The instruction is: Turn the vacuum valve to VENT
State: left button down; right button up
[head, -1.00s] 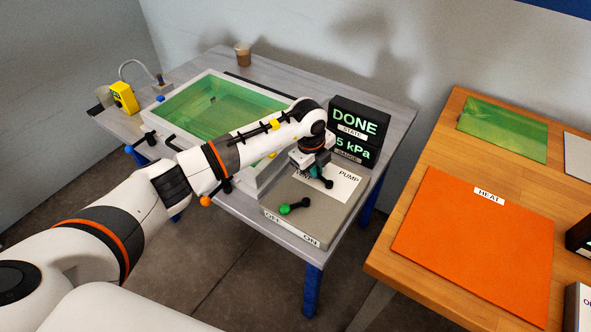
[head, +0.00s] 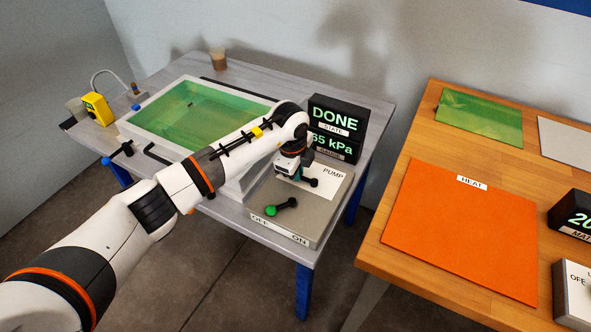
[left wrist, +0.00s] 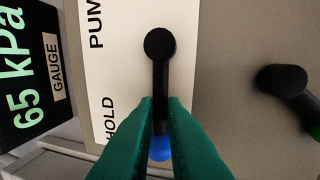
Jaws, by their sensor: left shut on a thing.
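The vacuum valve is a black lever (left wrist: 159,75) with a blue tip on a white label card; its round pivot (head: 313,183) shows in the head view. My left gripper (left wrist: 161,128) has green fingers shut on the lever near its blue end. In the left wrist view the lever points straight down from its pivot. The card (left wrist: 100,75) reads PUMP near the top and HOLD beside the left finger. No VENT word is readable; part of the card is hidden by my gripper. My right gripper is in neither view.
A second lever with a green tip (head: 270,211) sits close by on the grey box (head: 318,222), by OFF and ON. A black display (head: 336,128) behind reads DONE and 65 kPa. A green bath (head: 195,115) stands left; an orange HEAT mat (head: 460,235) lies right.

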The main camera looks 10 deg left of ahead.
pick_arm(q)
jog(key=c, duration=1.5)
grip_release()
jog(key=shift+r, duration=0.1)
jog(key=r, duration=0.4)
jog(key=s+r+b, duration=0.1)
jog(key=r, duration=0.2)
jog(key=s+a+r, duration=0.1)
jog(key=r, duration=0.3)
jog(key=shift+s+r, duration=0.15)
jog(key=shift+r, duration=0.15)
